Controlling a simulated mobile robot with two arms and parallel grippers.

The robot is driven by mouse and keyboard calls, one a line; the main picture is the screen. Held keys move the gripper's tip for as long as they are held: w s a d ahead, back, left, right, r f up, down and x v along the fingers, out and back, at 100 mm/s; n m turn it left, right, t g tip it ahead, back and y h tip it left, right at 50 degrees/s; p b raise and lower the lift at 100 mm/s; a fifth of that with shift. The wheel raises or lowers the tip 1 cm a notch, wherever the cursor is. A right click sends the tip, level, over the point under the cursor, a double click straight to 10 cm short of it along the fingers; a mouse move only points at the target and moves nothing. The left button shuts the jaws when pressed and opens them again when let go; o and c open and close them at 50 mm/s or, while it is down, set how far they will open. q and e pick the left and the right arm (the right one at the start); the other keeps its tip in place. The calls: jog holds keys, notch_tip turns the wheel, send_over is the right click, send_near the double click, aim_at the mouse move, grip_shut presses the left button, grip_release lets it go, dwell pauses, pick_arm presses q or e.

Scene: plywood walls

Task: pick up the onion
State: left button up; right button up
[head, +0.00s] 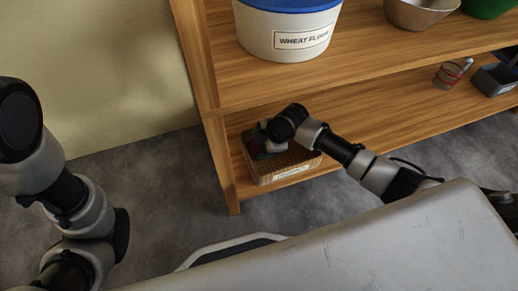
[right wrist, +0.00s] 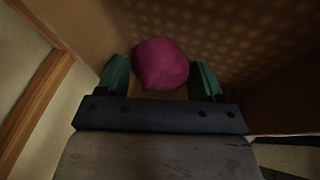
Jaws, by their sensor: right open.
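The onion (right wrist: 160,63) is round and purple-pink and lies in a woven basket (head: 262,178). In the right wrist view it sits between and slightly beyond the green-padded fingertips of my right gripper (right wrist: 161,72). The right gripper is open, with a finger on each side of the onion; I cannot tell whether either touches it. In the head view my right gripper (head: 262,143) reaches down into the basket, and I cannot make out the onion there. My left arm shows at the left, but its gripper is not in view.
The basket stands on the lower wooden shelf (head: 385,125), near its left end. A wheat flour tub (head: 285,38) and a metal bowl (head: 418,14) stand on the shelf above. A cup (head: 447,76) and dark bin (head: 492,80) are farther right. Grey floor lies in front.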

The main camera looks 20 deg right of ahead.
jog(key=shift+c, duration=0.5)
jog(key=c, duration=0.5)
